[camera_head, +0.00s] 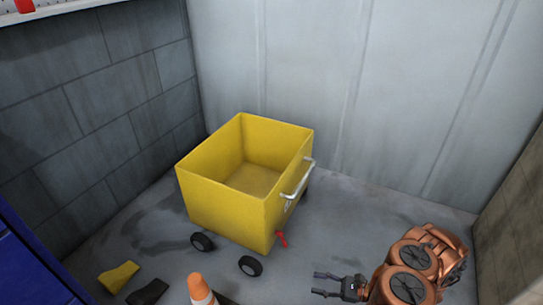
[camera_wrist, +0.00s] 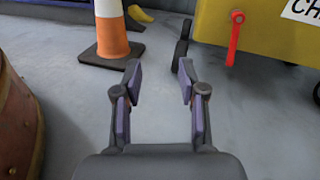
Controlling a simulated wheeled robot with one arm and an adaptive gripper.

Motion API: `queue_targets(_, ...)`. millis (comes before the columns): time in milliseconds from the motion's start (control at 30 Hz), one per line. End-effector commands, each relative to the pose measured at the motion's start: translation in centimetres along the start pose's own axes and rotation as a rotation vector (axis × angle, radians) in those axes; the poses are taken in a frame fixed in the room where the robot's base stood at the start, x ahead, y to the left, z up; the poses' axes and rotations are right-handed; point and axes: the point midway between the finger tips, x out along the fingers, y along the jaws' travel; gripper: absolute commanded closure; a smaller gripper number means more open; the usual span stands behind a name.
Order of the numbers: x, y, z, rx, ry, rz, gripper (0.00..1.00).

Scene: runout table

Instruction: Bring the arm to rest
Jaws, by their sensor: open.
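My gripper (camera_head: 326,285) is at the lower right in the head view, at the end of my copper-coloured arm. It points left, low over the grey floor. In the wrist view my gripper (camera_wrist: 158,83) has its two fingers spread apart with nothing between them. A yellow cart (camera_head: 225,207) with a silver handle and black wheels stands to the upper left of my gripper, apart from it. A red lever (camera_head: 282,239) is on the cart's lower side; in the wrist view the lever (camera_wrist: 235,40) hangs to the right, beyond the fingers.
An orange and white cone (camera_head: 200,289) stands at the bottom; it also shows in the wrist view (camera_wrist: 110,28). Yellow (camera_head: 119,276) and black (camera_head: 148,292) wedge-like pieces lie left of it. A brown barrel-like object (camera_wrist: 18,125) is close at left. Walls enclose the corner.

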Motion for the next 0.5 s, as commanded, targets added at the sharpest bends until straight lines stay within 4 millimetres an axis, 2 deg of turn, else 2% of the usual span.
queue_targets(367,2.8,-1.6,7.4,-0.068,-0.043,0.095,0.59)
queue_targets(500,4.1,-2.3,12.1,-0.113,-0.063,0.155,0.59)
